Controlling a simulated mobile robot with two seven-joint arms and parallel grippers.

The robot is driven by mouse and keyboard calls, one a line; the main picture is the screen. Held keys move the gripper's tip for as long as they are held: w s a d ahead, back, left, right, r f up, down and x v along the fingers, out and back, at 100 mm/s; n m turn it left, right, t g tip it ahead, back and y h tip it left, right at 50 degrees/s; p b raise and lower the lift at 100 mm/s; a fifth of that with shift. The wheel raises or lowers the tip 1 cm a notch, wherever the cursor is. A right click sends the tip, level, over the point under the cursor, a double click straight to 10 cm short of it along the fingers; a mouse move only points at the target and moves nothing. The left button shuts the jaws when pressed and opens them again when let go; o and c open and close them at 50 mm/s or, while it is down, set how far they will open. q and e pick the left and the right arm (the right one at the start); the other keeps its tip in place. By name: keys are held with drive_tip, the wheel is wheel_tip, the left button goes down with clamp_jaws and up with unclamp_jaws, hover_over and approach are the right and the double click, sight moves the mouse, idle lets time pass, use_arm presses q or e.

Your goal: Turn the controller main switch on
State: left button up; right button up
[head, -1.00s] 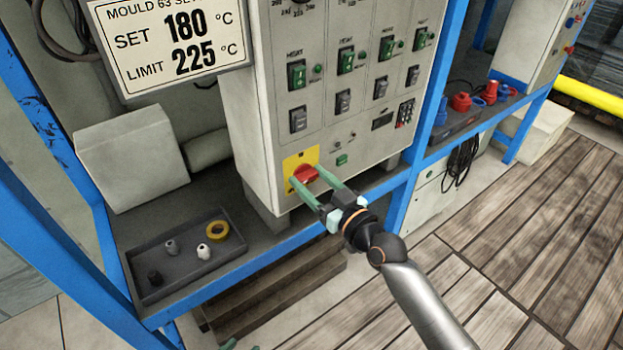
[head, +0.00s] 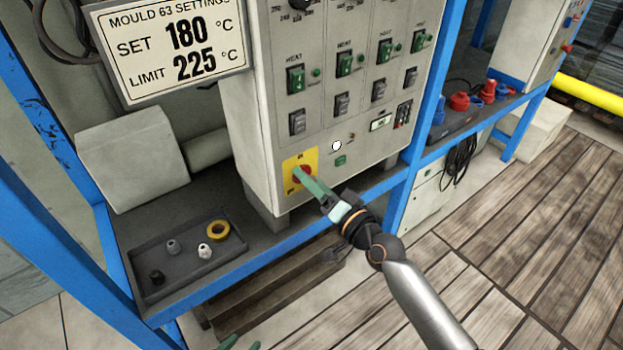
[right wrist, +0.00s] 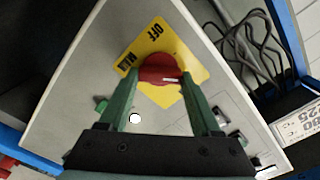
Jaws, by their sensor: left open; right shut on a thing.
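The controller main switch is a red knob (right wrist: 158,68) on a yellow plate (head: 296,181) at the lower left of the grey controller cabinet (head: 247,125). My right gripper (head: 303,179) is shut on the knob; in the right wrist view its green fingers (right wrist: 158,86) stand on either side of it. A short white mark shows on the knob, and OFF and MAIN can be read on the plate. A white lamp (head: 336,146) glows and a small display (head: 380,122) is lit. My left gripper (head: 242,344) shows only green tips at the bottom edge, apart and empty.
A dark tray (head: 150,267) with small knobs and a yellow ring is on the shelf left of the cabinet. A sign (head: 170,45) reads SET 180, LIMIT 225. Blue frame posts (head: 428,100) flank the cabinet. The wooden floor at right is clear.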

drive_tip(key=shift+f+m, duration=0.2)
drive_tip(key=shift+m, duration=3.8)
drive_tip(key=o, duration=1.4)
drive_tip(key=shift+p, duration=0.3)
drive_tip(key=v, duration=1.2)
drive_tip(key=shift+s+d, duration=0.15)
drive_tip(key=shift+s, duration=0.05)
